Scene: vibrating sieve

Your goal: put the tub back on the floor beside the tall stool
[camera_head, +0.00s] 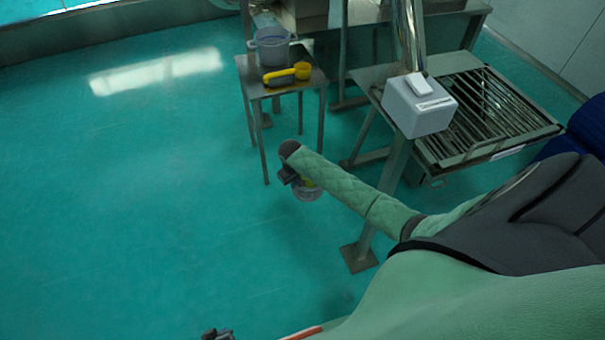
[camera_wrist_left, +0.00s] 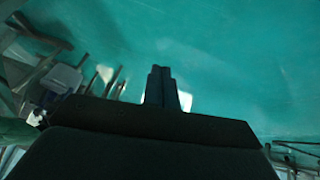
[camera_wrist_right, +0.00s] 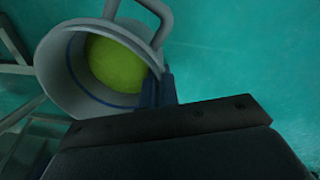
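My right gripper (camera_head: 288,176) hangs low in front of the tall stool (camera_head: 250,88). Its fingers (camera_wrist_right: 157,88) are shut on the rim of a grey tub (camera_wrist_right: 60,75) with handles. The tub has yellow-green contents. In the head view this tub (camera_head: 307,194) is mostly hidden behind my right arm, near the stool's front legs; I cannot tell whether it touches the floor. Another translucent tub (camera_head: 272,52) stands on the stool top. My left gripper (camera_head: 216,335) is at the bottom edge, far from the stool; its fingers (camera_wrist_left: 161,88) are together and empty.
A yellow scoop (camera_head: 287,74) lies on the stool top. A grey box (camera_head: 418,106) on a metal post and a slatted metal frame (camera_head: 487,118) stand to the right. The post's foot plate (camera_head: 359,258) is on the floor. Open teal floor (camera_head: 130,190) lies to the left.

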